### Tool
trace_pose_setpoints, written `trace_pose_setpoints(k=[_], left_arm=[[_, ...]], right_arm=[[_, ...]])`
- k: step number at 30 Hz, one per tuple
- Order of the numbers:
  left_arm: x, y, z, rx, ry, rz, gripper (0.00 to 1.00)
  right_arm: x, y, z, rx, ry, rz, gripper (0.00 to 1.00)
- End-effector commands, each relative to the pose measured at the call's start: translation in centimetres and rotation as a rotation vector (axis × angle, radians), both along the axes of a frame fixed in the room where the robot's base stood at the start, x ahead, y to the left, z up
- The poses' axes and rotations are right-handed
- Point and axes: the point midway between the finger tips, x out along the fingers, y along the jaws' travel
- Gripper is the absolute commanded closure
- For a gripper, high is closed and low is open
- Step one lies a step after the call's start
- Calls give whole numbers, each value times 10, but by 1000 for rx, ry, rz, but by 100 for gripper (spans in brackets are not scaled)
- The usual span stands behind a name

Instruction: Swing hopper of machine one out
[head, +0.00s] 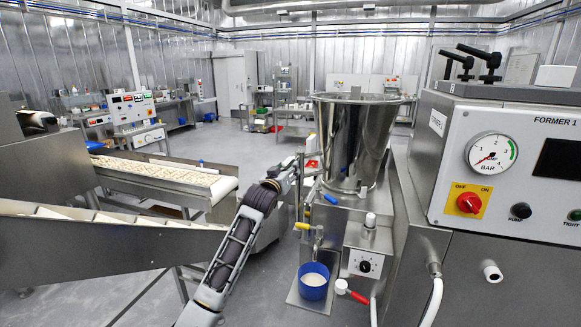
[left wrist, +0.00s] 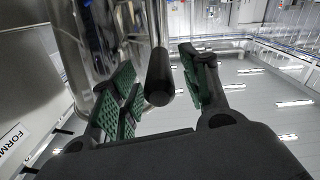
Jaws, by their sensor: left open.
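The steel hopper (head: 352,140) of machine one, whose panel (head: 515,160) reads "FORMER 1", stands upright on its filling unit. My left gripper (head: 303,168) is at the hopper's left side in the head view, small and partly hard to make out. In the left wrist view, its green-padded fingers (left wrist: 160,92) are apart. A black cylindrical handle (left wrist: 159,76) on a steel rod lies between the fingers, with visible gaps on both sides. The shiny hopper wall (left wrist: 85,40) is close on the left there. My right gripper is not seen.
Below the hopper, a blue cup (head: 313,282) stands under the outlet, near a red-handled valve (head: 352,292). A conveyor with pasta (head: 165,172) is at left. A blue-handled lever (head: 331,199) is close to the hopper's base. Open floor (head: 230,145) lies behind.

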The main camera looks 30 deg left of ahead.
Motion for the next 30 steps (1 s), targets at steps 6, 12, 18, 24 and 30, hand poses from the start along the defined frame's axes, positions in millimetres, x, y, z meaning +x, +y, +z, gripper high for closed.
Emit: trace_pose_setpoints(k=[6, 12, 18, 24, 30], left_arm=[[18, 5, 1, 0, 0, 1, 54], [31, 8, 0, 0, 0, 0, 54], [38, 9, 0, 0, 0, 0, 54], [39, 10, 0, 0, 0, 0, 54], [39, 10, 0, 0, 0, 0, 62]], right_arm=[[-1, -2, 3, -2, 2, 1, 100], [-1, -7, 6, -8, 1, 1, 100], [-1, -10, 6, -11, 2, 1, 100], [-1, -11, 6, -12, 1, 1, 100], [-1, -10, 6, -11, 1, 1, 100]])
